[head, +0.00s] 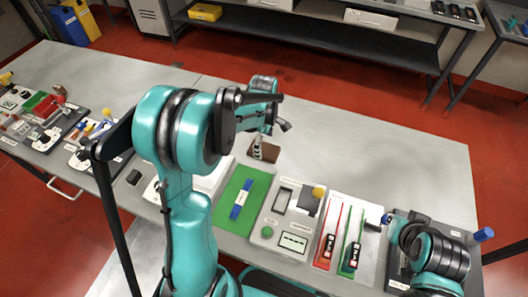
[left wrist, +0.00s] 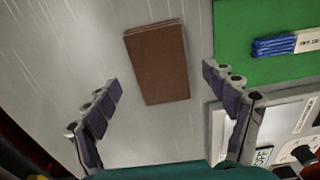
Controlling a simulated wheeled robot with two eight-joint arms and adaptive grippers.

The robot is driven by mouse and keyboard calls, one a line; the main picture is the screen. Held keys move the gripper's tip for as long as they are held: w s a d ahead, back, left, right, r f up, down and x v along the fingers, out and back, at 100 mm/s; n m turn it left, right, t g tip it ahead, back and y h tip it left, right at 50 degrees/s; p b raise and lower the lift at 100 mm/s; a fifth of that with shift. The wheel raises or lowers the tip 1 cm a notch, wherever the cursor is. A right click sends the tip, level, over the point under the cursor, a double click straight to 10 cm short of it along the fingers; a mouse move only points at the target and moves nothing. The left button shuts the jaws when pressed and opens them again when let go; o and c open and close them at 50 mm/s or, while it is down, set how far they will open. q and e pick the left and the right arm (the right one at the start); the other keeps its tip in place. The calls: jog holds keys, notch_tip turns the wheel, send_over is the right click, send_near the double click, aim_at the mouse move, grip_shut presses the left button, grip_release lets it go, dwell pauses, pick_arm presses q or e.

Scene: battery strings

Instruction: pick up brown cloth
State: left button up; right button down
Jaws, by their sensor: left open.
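The brown cloth (left wrist: 157,62) is a flat folded rectangle lying on the bare grey table, slightly tilted in the left wrist view. In the head view the cloth (head: 268,152) is partly hidden by my left gripper (head: 270,138). In the left wrist view my left gripper (left wrist: 160,78) is open, its fingers spread wide on either side of the cloth, with nothing between them. It appears to be above the cloth, not touching it. Part of my right arm shows at the lower right of the head view, but I cannot make out its gripper.
A green mat (head: 228,213) with a blue cable bundle (head: 241,198) lies close to the cloth. Beside it are a grey test panel (head: 287,217) and a white board (head: 345,240) with red and green probes. Tool trays stand at the left. The table beyond the cloth is clear.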

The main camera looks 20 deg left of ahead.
aim_at(264, 151)
pick_arm(q)
notch_tip(264, 151, down, 2)
jog(key=shift+f, duration=0.15)
jog(key=c, duration=1.2)
